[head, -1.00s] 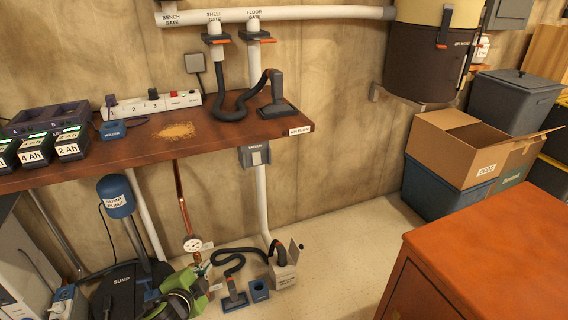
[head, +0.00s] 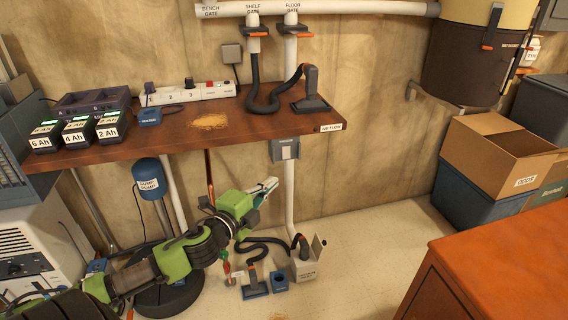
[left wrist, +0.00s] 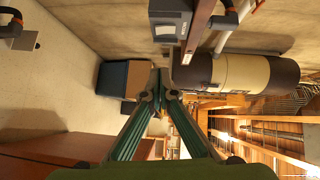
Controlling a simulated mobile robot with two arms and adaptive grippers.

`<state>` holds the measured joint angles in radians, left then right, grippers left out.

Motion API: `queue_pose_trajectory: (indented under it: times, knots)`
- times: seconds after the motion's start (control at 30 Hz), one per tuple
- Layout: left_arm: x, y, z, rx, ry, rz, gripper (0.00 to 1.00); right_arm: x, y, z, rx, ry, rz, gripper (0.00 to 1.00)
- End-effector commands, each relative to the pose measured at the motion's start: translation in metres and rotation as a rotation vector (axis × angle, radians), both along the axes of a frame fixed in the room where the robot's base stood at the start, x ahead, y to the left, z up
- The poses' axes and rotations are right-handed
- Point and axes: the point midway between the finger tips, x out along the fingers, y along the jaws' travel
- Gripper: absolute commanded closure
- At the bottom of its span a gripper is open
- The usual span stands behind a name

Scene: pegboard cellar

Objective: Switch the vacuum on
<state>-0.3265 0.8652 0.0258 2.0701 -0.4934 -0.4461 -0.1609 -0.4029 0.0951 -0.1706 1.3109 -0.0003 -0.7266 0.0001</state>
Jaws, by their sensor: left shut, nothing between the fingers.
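A grey switch box (head: 285,149) with a small label hangs under the shelf's front edge, above a white pipe. It also shows at the top of the left wrist view (left wrist: 170,22). The vacuum drum (head: 475,55), dark below and cream above, is on the wall at the upper right; it also shows in the left wrist view (left wrist: 235,72). My left gripper (head: 271,185) is shut and empty, a little below and left of the switch box in the head view. In the left wrist view its fingertips (left wrist: 160,76) meet below the box. My right gripper is out of view.
The wooden shelf (head: 180,133) carries batteries, a power strip (head: 190,94), sawdust (head: 209,122) and a hose with a nozzle (head: 310,104). Another hose and nozzle (head: 252,284) lie on the floor. An orange-topped cabinet (head: 500,265) stands at lower right.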

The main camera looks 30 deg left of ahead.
Motion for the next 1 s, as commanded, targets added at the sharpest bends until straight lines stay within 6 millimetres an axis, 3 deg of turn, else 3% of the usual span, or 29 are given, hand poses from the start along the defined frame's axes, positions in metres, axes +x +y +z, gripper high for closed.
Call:
queue_pose_trajectory:
  times: [0.4, 0.77, 1.0]
  knots:
    - [0.049, 0.004, -0.003, 0.0, -0.002, 0.002, 1.0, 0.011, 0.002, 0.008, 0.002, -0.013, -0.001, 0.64]
    - [0.095, 0.007, -0.007, -0.001, -0.001, 0.001, 1.0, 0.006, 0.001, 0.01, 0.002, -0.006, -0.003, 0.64]
    - [0.114, 0.032, -0.013, 0.001, 0.001, 0.003, 1.0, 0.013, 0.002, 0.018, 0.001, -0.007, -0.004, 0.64]
